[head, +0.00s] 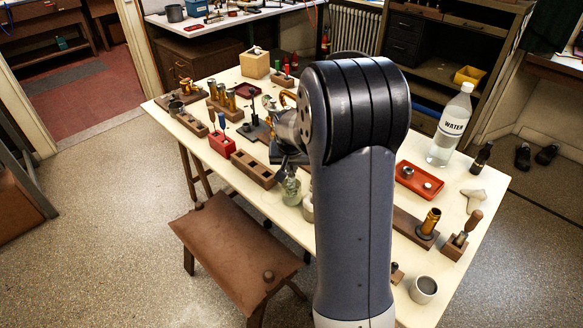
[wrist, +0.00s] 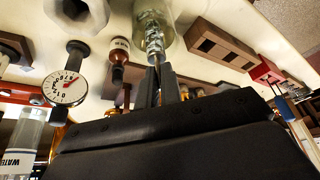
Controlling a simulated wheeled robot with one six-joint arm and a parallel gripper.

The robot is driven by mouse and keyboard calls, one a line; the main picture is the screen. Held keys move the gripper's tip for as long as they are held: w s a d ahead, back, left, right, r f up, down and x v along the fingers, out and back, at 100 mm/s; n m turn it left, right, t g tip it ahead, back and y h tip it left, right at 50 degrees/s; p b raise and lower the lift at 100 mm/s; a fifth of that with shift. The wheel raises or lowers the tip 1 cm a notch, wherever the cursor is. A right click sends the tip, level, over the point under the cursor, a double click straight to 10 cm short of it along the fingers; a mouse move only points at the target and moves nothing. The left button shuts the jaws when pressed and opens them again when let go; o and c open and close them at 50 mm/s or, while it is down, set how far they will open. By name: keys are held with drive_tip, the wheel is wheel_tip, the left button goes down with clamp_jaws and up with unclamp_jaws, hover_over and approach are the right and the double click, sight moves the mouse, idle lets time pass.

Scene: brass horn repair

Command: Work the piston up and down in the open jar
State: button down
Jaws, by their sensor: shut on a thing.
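The open glass jar (head: 291,190) stands near the front edge of the bench, and its clear glass also shows at the top of the wrist view (wrist: 166,14). A metallic piston (wrist: 154,40) shows at the jar's mouth, partly seen through the glass. My gripper (wrist: 159,68) is shut on the piston's near end, its two fingers close together. In the head view my gripper (head: 291,160) is just above the jar, partly hidden by my arm. How deep the piston sits in the jar is hard to tell.
A slotted wooden block (head: 254,169) and a red holder (head: 222,145) stand left of the jar. A dial gauge (wrist: 65,88) and a brown bottle (wrist: 119,58) show in the wrist view. A water bottle (head: 451,125) and red tray (head: 419,180) stand to the right.

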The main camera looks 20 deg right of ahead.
drive_tip(key=shift+r+p, duration=0.35)
drive_tip(key=shift+r, duration=0.45)
drive_tip(key=shift+f, duration=0.15)
drive_tip(key=shift+f+b, duration=1.65)
drive_tip(key=shift+f, duration=0.15)
drive_tip(key=shift+r+p, duration=1.35)
drive_tip(key=shift+r, duration=0.55)
drive_tip(key=shift+r+p, duration=2.65)
drive_tip(key=shift+r, duration=1.2)
